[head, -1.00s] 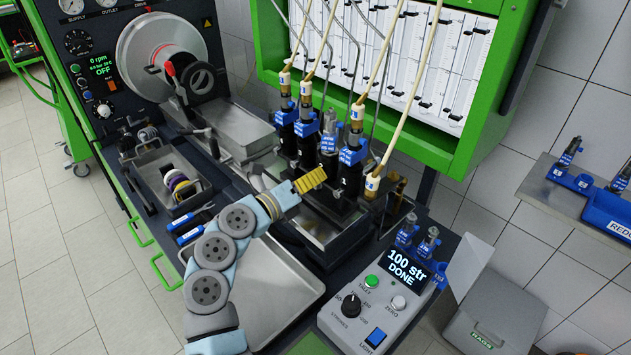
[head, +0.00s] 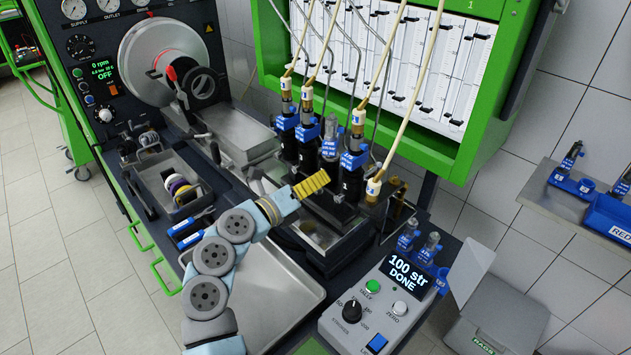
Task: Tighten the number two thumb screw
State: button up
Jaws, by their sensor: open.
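Several pump units with blue collars and black bodies stand in a row on the bench; the nearest unit (head: 352,172) seems to carry a "1", and the unit farther back (head: 307,142) has a number I cannot read. The number two thumb screw cannot be made out; it is too small or hidden. My gripper (head: 312,184), with ribbed yellow fingers, is in front of and left of the nearest unit, above the metal trough. Its fingers are seen side-on and look empty. I cannot tell whether they touch anything.
Cream hoses and thin metal pipes (head: 354,62) rise from the units to the green-framed gauge panel (head: 420,65). A grey control box (head: 372,303) reading "100 str DONE" stands at the front right. A metal tray (head: 290,292) below my arm is empty. A parts tray (head: 160,180) holds rings.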

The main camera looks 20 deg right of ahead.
jog(key=v, duration=1.2)
jog(key=shift+w, duration=0.1)
